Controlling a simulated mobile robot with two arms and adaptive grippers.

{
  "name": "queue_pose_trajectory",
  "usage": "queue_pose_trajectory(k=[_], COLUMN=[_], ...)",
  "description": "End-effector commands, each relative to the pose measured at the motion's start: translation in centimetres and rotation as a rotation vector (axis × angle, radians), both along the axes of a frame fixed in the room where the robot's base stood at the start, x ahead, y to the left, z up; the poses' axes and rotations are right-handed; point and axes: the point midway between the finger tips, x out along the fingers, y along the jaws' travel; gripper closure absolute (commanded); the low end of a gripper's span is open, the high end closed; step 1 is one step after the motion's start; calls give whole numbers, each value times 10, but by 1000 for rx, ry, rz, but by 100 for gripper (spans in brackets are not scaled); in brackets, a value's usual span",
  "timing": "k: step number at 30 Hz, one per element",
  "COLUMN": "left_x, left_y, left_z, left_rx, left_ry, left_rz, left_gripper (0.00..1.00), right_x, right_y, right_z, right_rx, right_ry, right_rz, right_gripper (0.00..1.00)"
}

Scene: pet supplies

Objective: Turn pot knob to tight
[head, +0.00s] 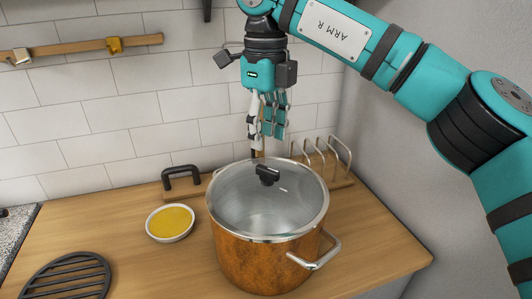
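A copper-brown pot (255,262) stands on the wooden counter with a glass lid (232,197) on it. My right gripper (260,149) points straight down above the back part of the lid. Its fingertips appear just above and slightly left of the knob in the picture. I cannot tell whether they touch the lid, or how far they are spread; I see nothing clearly held. My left gripper is not in view.
A metal side handle (316,256) juts from the pot's front right. A small bowl of yellow contents (170,223) stands left of the pot. A black handle (181,176) and a wire rack (338,160) are behind. A black trivet (68,279) lies front left. The tiled wall is close behind.

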Motion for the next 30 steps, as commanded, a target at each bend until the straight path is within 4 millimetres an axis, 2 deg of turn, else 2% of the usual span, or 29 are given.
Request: queue_pose_trajectory(k=[3,9,21,23,30], left_x=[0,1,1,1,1], left_y=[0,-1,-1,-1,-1], left_z=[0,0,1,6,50], left_rx=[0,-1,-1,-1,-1], left_ry=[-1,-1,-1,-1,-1], left_rz=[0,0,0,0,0], left_gripper=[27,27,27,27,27], right_x=[0,0,0,0,0], right_y=[1,0,0,0,0], right_z=[24,47,52,57,101], right_rx=[1,-2,-1,-1,-1], right_ry=[-3,-1,1,1,1], right_rz=[-2,-2,-1,-1,-1], right_gripper=[62,62,62,62,62])
